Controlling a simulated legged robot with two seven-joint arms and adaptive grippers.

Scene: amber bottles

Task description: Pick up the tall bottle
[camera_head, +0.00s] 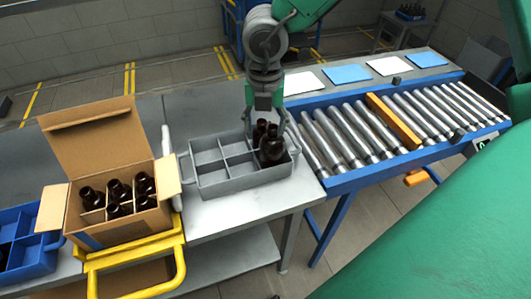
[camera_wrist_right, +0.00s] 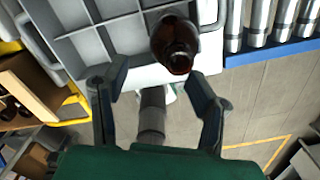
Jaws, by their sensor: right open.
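A dark amber bottle (camera_head: 272,151) stands in the right end of a grey divided tote (camera_head: 213,183). In the right wrist view a brown bottle (camera_wrist_right: 175,47) stands in the tote (camera_wrist_right: 130,35), just beyond the open, empty fingertips (camera_wrist_right: 157,78). I cannot tell whether a finger touches a bottle. My left gripper is not in view.
An open cardboard box (camera_head: 125,232) with several dark bottles stands left of the tote on a yellow frame (camera_head: 180,270). A blue crate (camera_head: 35,262) is at far left. A roller conveyor (camera_head: 340,135) runs to the right. The tote's left compartments look empty.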

